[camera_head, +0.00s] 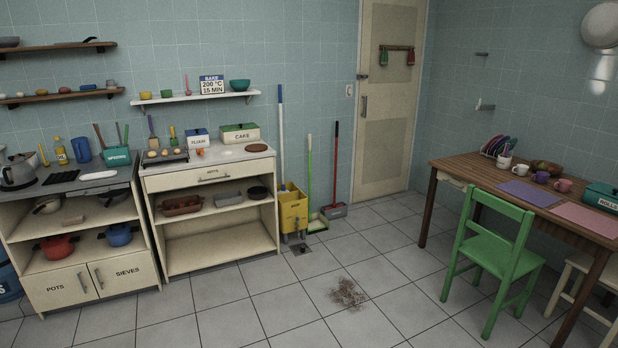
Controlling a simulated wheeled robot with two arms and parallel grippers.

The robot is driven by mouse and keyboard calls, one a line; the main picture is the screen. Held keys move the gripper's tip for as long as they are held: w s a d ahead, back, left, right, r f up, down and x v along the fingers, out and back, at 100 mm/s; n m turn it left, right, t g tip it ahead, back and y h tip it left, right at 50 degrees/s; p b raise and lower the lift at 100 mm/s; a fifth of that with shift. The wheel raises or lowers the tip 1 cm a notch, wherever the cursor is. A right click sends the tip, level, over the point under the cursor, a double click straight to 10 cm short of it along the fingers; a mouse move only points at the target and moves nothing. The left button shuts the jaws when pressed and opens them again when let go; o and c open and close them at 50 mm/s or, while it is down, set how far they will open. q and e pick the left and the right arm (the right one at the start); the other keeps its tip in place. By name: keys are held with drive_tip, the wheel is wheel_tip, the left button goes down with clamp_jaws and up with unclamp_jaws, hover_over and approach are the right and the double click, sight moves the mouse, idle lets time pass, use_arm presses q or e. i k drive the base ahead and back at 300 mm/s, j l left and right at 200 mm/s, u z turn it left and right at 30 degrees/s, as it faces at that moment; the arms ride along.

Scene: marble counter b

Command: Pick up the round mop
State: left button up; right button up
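A long upright handle (281,140), blue at the top and white below, stands against the tiled wall. Its lower end goes down into a yellow bucket (293,212) on the floor. This looks like the mop, but its head is hidden in the bucket, so I cannot tell whether it is round. Neither of my grippers is in view, and nothing is touching the handle or the bucket.
Right of the bucket stand a green-handled tool (309,170) and a red-handled one (336,165). The cream cabinet (222,245) is close on the left. Debris (349,293) lies on the open floor. A green chair (497,250) and wooden table (455,168) are at right.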

sight(283, 191)
drive_tip(key=i, duration=2.8)
drive_tip(key=i+u, duration=0.2)
drive_tip(key=i, duration=0.35)
drive_tip(key=i+l+u, duration=0.2)
drive_tip(key=i, duration=0.3)
